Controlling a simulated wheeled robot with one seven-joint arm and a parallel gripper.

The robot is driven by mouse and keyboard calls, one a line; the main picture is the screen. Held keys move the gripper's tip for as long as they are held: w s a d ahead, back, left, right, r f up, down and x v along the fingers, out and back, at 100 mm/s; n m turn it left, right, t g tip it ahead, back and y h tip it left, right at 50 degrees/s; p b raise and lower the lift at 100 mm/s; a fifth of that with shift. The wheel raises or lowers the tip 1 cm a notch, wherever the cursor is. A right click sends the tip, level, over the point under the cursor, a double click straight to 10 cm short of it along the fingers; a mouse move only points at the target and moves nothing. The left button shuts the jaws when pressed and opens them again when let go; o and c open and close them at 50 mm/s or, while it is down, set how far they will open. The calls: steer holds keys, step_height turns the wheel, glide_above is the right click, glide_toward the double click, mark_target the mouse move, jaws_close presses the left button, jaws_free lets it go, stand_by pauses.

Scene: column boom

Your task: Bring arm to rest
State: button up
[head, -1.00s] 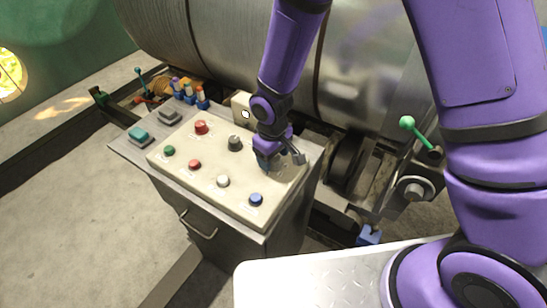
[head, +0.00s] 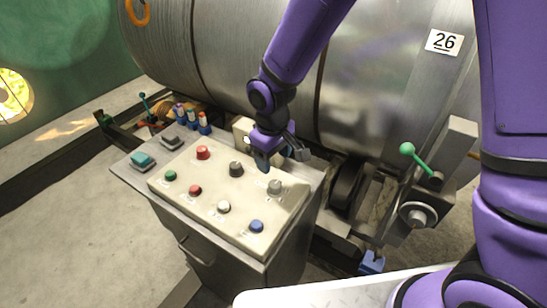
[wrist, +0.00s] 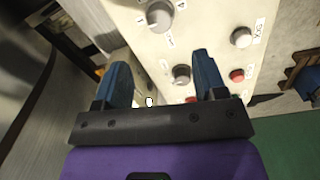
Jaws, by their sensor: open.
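My arm is purple, and its gripper (head: 279,162) hangs above the back right part of the cream control panel (head: 188,206). In the wrist view my gripper (wrist: 160,75) has its two blue fingertips wide apart with nothing between them but the view of the panel. A grey knob (head: 274,187) stands on the panel just in front of the gripper, clear of it. The grey knob also shows in the wrist view (wrist: 159,16) beyond the fingers. A darker knob (head: 236,169) is left of the gripper.
The panel carries red, green, white and blue buttons. A large metal drum (head: 375,85) stands close behind my gripper. A lever with a green ball (head: 407,149) rises at the right. Bare floor (head: 75,215) lies at the left.

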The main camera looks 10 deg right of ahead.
steer(key=s+d+r+m+t, duration=0.1)
steer(key=s+d+r+m, duration=0.1)
steer(key=d+r, duration=0.6)
steer(key=s+d+r+m+t, duration=0.2)
steer(key=d+r, duration=0.5)
steer(key=r, duration=0.4)
steer(key=s+d+r+m+t, duration=0.1)
steer(key=s+d+r+m, duration=0.1)
steer(key=s+d+r, duration=0.2)
steer(key=s+d+r+m+t, duration=0.1)
steer(key=s+d+r, duration=0.3)
steer(key=s, duration=0.6)
steer(key=shift+s+d+r+m, duration=0.25)
steer(key=shift+d+m, duration=0.35)
steer(key=shift+d, duration=0.4)
